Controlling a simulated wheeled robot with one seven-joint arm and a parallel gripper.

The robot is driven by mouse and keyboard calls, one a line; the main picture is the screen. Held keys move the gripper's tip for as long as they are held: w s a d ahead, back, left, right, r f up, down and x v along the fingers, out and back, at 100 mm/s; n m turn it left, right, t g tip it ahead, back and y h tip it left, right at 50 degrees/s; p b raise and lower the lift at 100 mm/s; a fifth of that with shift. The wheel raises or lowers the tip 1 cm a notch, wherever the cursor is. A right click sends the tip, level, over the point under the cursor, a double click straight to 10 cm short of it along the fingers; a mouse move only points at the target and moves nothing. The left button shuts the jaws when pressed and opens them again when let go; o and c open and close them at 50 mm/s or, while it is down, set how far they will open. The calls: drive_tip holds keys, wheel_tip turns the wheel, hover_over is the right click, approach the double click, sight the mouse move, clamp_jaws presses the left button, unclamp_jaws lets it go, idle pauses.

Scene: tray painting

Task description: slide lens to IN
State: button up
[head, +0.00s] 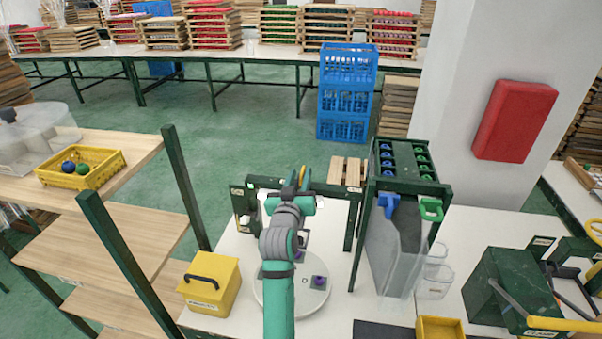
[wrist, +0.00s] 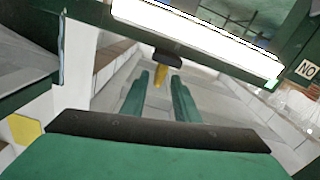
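My gripper (head: 299,182) is raised at the dark green frame (head: 247,207) on the white table. In the wrist view its two green fingers (wrist: 160,82) stand apart. A yellow tab (wrist: 160,75) with a dark top shows between or just beyond the fingertips; touching cannot be told. The tab hangs under the frame's crossbar, beside a bright white light bar (wrist: 195,33). I cannot tell surely whether it is the lens's handle. A label reading NO (wrist: 307,69) is on the frame at right. The lens and an IN mark are not clearly visible.
Below my arm is a round white turntable (head: 318,297) with a grey tray piece and purple parts. A yellow box (head: 211,285) stands left, a dark green rack (head: 411,170) with grey bins right. A wooden shelf (head: 140,143) stands farther left.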

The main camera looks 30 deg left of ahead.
drive_tip(key=v, duration=0.8)
drive_tip(key=shift+s, duration=0.25)
drive_tip(key=s+d+f+m+g+h, duration=0.1)
drive_tip(key=s+d+f, duration=0.7)
drive_tip(key=d+f, duration=0.25)
drive_tip(key=s+d+f+h, duration=0.1)
drive_tip(key=s+d+f, duration=0.7)
drive_tip(key=d+f, duration=0.25)
drive_tip(key=s+d+m+h, duration=0.1)
drive_tip(key=s+d, duration=0.3)
drive_tip(key=s, duration=0.5)
drive_tip(key=s+d+m+h, duration=0.1)
drive_tip(key=s+d, duration=0.3)
drive_tip(key=s, duration=0.5)
drive_tip(key=s+d+m+h, duration=0.1)
drive_tip(key=s+d+m, duration=0.1)
drive_tip(key=s, duration=0.7)
drive_tip(key=shift+d+f+m+g+h, duration=0.3)
drive_tip(key=shift+d+f+m+g, duration=0.1)
drive_tip(key=shift+d, duration=0.5)
drive_tip(key=shift+d, duration=0.2)
